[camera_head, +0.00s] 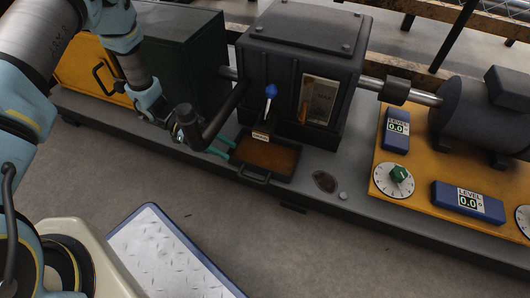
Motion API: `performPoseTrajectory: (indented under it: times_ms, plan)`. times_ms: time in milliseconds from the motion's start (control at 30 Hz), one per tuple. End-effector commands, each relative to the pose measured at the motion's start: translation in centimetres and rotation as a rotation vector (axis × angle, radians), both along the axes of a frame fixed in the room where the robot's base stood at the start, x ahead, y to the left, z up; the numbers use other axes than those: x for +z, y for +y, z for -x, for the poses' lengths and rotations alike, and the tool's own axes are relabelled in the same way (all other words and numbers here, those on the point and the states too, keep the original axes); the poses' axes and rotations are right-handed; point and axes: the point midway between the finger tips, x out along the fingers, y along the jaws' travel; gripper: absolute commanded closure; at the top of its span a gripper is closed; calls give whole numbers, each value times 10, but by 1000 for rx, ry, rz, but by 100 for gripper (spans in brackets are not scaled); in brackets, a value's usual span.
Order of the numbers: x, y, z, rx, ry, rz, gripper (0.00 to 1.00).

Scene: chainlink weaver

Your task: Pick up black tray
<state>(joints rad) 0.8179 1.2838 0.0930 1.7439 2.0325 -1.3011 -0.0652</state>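The black tray (285,177) is a shallow dark box with a brown inside and a black loop handle on its front. It sits on the grey machine base below the dark gearbox-like housing. My gripper (226,149) has teal fingers and is at the tray's left side. The fingers look spread apart, with their tips close to the tray's left edge. I cannot tell whether they touch it. Nothing shows between them.
The dark housing (300,55) with a blue-knobbed lever (271,91) stands right behind the tray. A yellow panel (415,165) with blue level gauges and a green dial lies to the right. A blue-rimmed metal platform (165,255) is at lower left. The floor in front is clear.

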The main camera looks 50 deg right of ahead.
Motion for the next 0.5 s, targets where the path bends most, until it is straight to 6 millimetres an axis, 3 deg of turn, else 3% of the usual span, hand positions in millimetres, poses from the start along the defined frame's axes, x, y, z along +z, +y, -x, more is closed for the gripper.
performPoseTrajectory:
  times_ms: [333, 500]
  plan:
    - [-21, -11, 42, -17, 11, 0, 60]
    - [-24, -15, 53, -15, 9, 0, 60]
